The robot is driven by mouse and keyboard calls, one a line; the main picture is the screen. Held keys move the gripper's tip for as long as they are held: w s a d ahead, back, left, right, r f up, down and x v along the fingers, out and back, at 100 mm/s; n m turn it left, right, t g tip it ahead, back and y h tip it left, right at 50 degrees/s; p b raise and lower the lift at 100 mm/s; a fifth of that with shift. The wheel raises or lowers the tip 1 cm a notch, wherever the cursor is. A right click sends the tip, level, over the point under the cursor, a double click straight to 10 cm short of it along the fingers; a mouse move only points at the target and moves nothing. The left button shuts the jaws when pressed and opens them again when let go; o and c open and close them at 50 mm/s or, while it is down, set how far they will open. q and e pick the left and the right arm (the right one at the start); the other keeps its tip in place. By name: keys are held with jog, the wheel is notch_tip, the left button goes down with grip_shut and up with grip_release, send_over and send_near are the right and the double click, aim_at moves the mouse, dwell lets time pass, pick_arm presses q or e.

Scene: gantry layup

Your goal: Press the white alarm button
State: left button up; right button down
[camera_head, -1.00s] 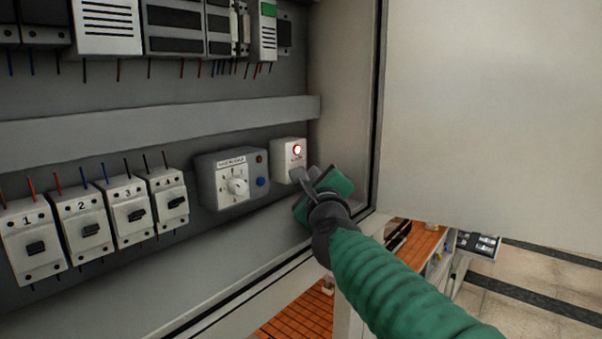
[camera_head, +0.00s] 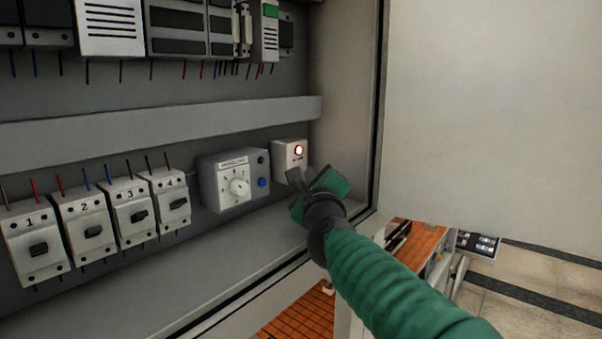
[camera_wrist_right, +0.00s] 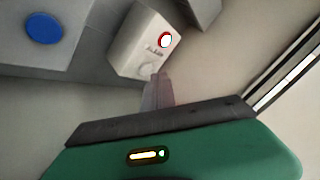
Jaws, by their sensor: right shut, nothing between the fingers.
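The alarm box (camera_head: 290,152) is a small white box at the right end of the lower row in the cabinet. It has a red-ringed round light with a bright white centre at its top. In the right wrist view, a pale round white button (camera_wrist_right: 147,71) shows below the label on the box (camera_wrist_right: 128,42). My right gripper (camera_head: 297,176) is shut and empty, its tips at the lower part of the box. In the right wrist view the fingertips (camera_wrist_right: 158,80) lie close beside the button; contact cannot be told. My left gripper is not in view.
A grey dial box (camera_head: 214,180) with a blue button (camera_head: 262,182) stands left of the alarm box. Several numbered breakers (camera_head: 85,231) are farther left. The cabinet's side wall (camera_head: 345,100) rises close on the right. A grey rail (camera_head: 150,125) runs above.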

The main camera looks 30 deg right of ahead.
jog(key=shift+w+a, duration=0.1)
jog(key=shift+a, duration=0.2)
dwell(0.6)
jog(key=shift+s, duration=0.6)
jog(key=shift+s+r, duration=0.1)
jog(key=shift+s, duration=0.15)
jog(key=shift+s+d+f+b, duration=0.2)
jog(key=shift+s+d+b, duration=0.15)
jog(key=shift+s+b, duration=0.4)
jog(key=shift+s+d+r+b, duration=0.1)
jog(key=shift+s+d+b, duration=0.15)
jog(key=shift+s, duration=0.4)
jog(key=shift+s+d+b, duration=0.2)
jog(key=shift+s+d, duration=0.05)
jog(key=shift+s, duration=0.35)
jog(key=shift+s+d+r, duration=0.1)
jog(key=shift+s, duration=0.25)
